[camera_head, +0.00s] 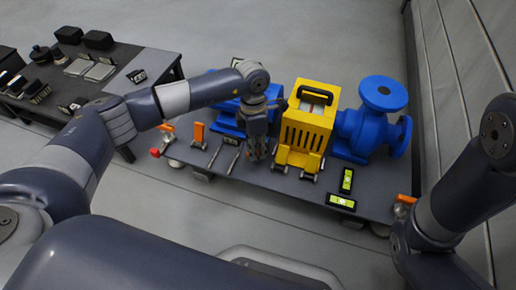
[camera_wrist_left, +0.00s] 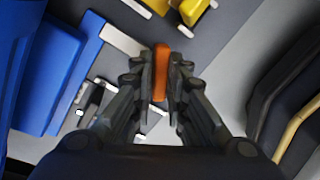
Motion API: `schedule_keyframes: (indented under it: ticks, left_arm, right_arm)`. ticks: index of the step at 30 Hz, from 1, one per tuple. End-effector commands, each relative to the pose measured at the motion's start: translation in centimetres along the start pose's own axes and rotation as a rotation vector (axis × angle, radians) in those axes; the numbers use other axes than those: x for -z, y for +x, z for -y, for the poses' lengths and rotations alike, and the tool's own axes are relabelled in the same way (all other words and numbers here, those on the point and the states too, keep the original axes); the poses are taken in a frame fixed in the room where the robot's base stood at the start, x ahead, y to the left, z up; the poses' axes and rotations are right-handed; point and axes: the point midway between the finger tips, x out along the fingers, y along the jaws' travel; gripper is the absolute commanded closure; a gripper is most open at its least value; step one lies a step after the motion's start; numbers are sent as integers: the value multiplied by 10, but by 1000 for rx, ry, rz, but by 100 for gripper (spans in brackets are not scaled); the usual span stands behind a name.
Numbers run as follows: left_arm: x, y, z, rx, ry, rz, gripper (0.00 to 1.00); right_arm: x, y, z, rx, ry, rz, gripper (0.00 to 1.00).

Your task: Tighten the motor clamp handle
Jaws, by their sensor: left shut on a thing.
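My left gripper (camera_head: 257,154) reaches down at the front of the skid, between the blue motor (camera_head: 226,118) and the yellow guard (camera_head: 304,128). In the left wrist view the gripper (camera_wrist_left: 160,82) is shut on an upright orange clamp handle (camera_wrist_left: 161,70). The fingers stand on both sides of the handle and its top shows between them. In the head view the gripper mostly hides this handle. Part of my right arm shows at the right; its gripper is out of view.
Other orange handles stand at the left (camera_head: 198,132) and right (camera_head: 405,198) of the skid (camera_head: 230,172). A blue pump (camera_head: 372,128) stands right of the guard. Green levels (camera_head: 341,201) lie at the front. A side table (camera_head: 152,62) with tools stands at the back left.

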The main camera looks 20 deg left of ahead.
Motion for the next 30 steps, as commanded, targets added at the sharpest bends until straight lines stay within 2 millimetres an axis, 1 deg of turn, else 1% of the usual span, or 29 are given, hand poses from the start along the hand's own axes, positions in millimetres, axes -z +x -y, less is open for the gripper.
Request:
schedule_keyframes:
  ticks: [1, 4, 9, 12, 22, 27, 30]
  left_arm:
    - [6, 4, 2, 10, -3, -19, 100]
    - [6, 5, 2, 10, 20, -22, 100]
    - [6, 5, 2, 12, 178, -45, 100]
    - [6, 5, 2, 13, 236, -52, 100]
    - [6, 5, 3, 15, 269, -58, 100]
    - [6, 6, 3, 16, 428, -81, 100]
    - [6, 5, 3, 17, 485, -89, 100]
  right_arm:
    - [0, 0, 0, 0, 0, 0, 100]
    - [0, -1, 0, 0, 0, 0, 100]
    - [2, -5, 1, 0, 0, 0, 100]
    - [2, -6, 1, 0, 0, 0, 100]
    - [3, -7, 1, 0, 0, 0, 100]
    - [4, -11, 2, 0, 0, -1, 100]
    - [4, -12, 2, 0, 0, -1, 100]
